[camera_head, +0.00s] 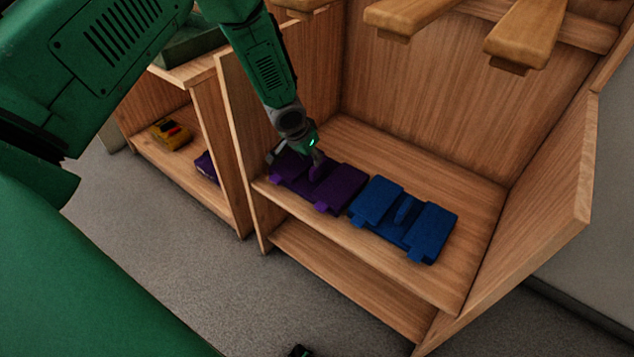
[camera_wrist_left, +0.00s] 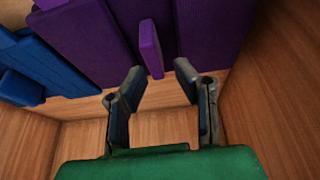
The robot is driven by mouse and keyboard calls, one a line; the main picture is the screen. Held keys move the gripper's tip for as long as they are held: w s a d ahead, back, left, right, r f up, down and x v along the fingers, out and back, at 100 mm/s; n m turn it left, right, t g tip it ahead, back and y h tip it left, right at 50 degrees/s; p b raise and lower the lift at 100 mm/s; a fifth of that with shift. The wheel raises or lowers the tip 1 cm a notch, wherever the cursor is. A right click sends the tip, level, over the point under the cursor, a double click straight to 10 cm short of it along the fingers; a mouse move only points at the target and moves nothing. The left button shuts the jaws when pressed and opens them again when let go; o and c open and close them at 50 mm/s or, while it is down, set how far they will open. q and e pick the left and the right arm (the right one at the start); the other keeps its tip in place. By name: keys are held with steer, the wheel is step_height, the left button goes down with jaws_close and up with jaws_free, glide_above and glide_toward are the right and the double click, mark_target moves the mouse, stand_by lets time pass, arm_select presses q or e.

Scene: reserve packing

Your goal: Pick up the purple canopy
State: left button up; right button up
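The purple canopy (camera_head: 339,187) lies on the upper shelf of the wooden cabinet, at the left end. It has two flat pads and a raised handle fin between them. My left gripper (camera_head: 299,156) is right over the canopy's left part, near the fin. In the left wrist view the canopy (camera_wrist_left: 85,45) fills the top, and its fin (camera_wrist_left: 150,48) stands just beyond and between the fingertips. My left gripper (camera_wrist_left: 153,72) is open there, with a gap between the fingers and nothing held. My right gripper does not clearly show.
A blue canopy (camera_head: 429,232) lies close to the right of the purple one; it also shows in the left wrist view (camera_wrist_left: 45,72). The cabinet's left side wall (camera_head: 236,125) is close to my left gripper. Wooden pegs (camera_head: 524,35) jut out above. A neighbouring shelf holds a yellow item (camera_head: 171,134).

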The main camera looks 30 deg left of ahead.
mark_target(320, 175)
arm_select(q)
steer(key=shift+w+d+f, duration=0.15)
steer(key=shift+d, duration=0.35)
steer(key=shift+w+d+f, duration=0.15)
steer(key=shift+d, duration=0.3)
steer(key=shift+b+x, duration=0.85)
steer(key=f, duration=0.1)
steer(key=a+f+b, duration=0.1)
steer(key=f, duration=0.2)
steer(key=shift+w+a+b, duration=0.2)
steer(key=shift+w+b, duration=0.15)
steer(key=shift+w+a+f, duration=0.1)
steer(key=shift+a+f, duration=0.05)
steer(key=shift+f, duration=0.05)
steer(key=shift+d+r, duration=0.25)
steer(key=shift+r, duration=0.05)
steer(key=shift+w+d+r, duration=0.15)
steer(key=shift+d+r, duration=0.1)
steer(key=shift+d, duration=0.2)
jaws_close()
steer(key=shift+a, duration=0.1)
arm_select(e)
steer(key=f, duration=0.1)
steer(key=d+f, duration=0.1)
steer(key=f, duration=0.2)
steer(key=shift+d+f, duration=0.15)
steer(key=shift+d, duration=0.15)
